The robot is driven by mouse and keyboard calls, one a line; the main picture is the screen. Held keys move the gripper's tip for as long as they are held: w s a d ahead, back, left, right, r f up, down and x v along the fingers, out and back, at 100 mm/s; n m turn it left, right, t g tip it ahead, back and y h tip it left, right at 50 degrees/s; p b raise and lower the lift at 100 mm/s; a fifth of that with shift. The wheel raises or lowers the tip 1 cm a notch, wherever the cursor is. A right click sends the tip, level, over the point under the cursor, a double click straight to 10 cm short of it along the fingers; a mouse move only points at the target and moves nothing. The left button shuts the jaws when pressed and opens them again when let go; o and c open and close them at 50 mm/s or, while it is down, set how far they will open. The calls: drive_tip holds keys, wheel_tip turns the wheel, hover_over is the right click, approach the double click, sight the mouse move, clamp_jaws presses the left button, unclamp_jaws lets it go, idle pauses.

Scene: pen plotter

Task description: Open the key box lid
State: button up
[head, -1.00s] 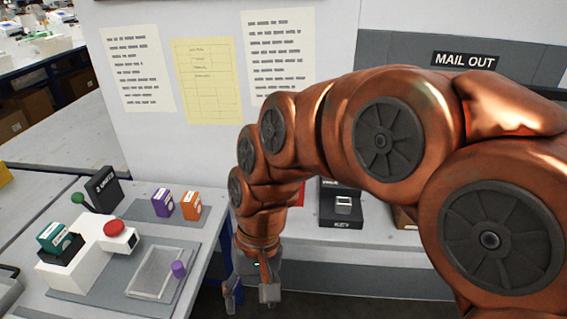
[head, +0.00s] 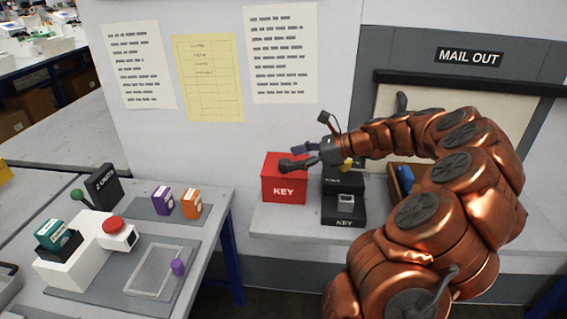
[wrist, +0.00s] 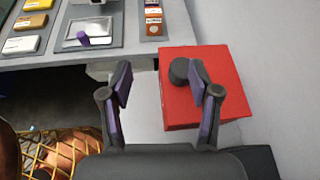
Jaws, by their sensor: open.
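The red key box (head: 284,186), marked KEY, stands on the grey shelf with its lid down. In the wrist view, the red box (wrist: 207,109) is on the right, with a dark round knob (wrist: 179,71) on its top near the left edge. My gripper (head: 304,155) is open and empty, reaching in from the right at the top of the box. In the wrist view its fingers (wrist: 160,75) are spread. The right finger overlaps the box and the knob lies just inside that finger. I cannot tell whether they touch.
A black KEY holder (head: 344,204) stands right of the red box, beneath my wrist. A blue item in a brown tray (head: 403,178) is further right. The left table (head: 215,220) holds a white device with a red button (head: 113,226) and small purple and orange boxes. A wall rises behind.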

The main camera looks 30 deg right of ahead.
sight(286, 161)
drive_tip(key=d, duration=0.1)
drive_tip(key=d+m, duration=0.1)
drive_tip(key=d+f, duration=0.1)
drive_tip(key=shift+s+d+m+t+h, duration=0.1)
drive_tip(key=shift+d+m+t+h, duration=0.1)
drive_tip(key=shift+m+t+h, duration=0.15)
drive_tip(key=shift+w, duration=0.2)
drive_tip(key=p+x, duration=0.1)
drive_tip(key=x, duration=0.6)
drive_tip(key=shift+w+a+p, duration=0.1)
drive_tip(key=shift+a+p, duration=0.05)
drive_tip(key=shift+p, duration=0.15)
clamp_jaws()
